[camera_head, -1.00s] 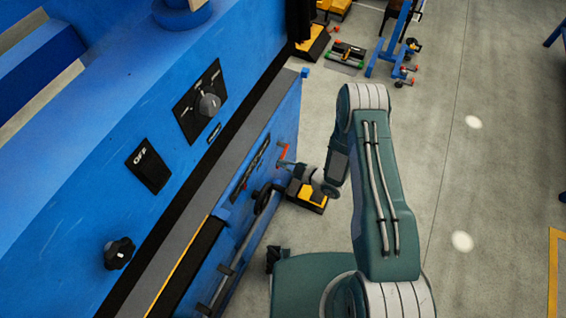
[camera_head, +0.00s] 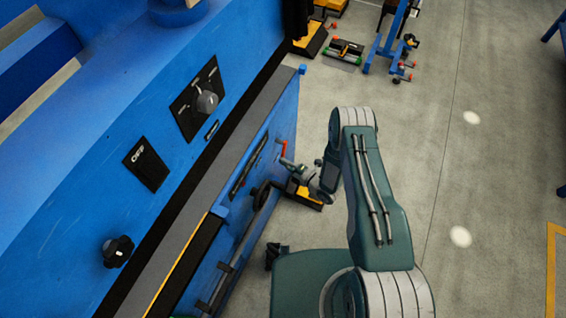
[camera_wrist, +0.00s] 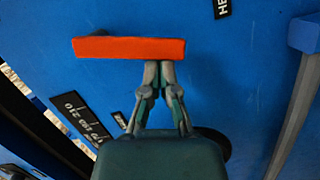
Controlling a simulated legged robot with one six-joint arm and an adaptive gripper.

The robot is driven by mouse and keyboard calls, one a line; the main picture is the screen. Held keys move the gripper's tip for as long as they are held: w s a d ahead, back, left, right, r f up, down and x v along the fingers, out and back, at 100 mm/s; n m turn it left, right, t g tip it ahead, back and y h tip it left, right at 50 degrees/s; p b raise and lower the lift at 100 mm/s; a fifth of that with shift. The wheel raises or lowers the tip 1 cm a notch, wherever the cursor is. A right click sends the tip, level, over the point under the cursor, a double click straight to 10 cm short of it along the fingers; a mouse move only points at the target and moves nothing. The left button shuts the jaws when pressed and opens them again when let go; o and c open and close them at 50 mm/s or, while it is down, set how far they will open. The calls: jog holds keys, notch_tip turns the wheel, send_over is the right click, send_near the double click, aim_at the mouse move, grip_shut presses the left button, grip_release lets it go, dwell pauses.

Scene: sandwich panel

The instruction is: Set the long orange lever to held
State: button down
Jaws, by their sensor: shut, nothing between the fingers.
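The orange lever (camera_wrist: 130,48) lies level across the blue panel in the wrist view, and also shows as a small orange piece (camera_head: 283,147) on the machine's side in the head view. My gripper (camera_wrist: 160,66) is shut and empty. Its fingertips are at the lower edge of the lever's right half in the wrist view; whether they touch it I cannot tell. In the head view my gripper (camera_head: 288,164) is beside the lever, small and partly hidden by my wrist. A black label reading "HE" (camera_wrist: 222,8), cut off by the frame, is above right of the lever.
A dark handwheel (camera_head: 261,195) is near the lever. A yellow-and-black box (camera_head: 304,196) is on the floor.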

jog(key=shift+w+d+f+n+t, duration=0.3)
jog(key=shift+w+f+n, duration=0.15)
jog(key=shift+w+n, duration=0.35)
jog(key=shift+f, duration=0.1)
dwell(0.4)
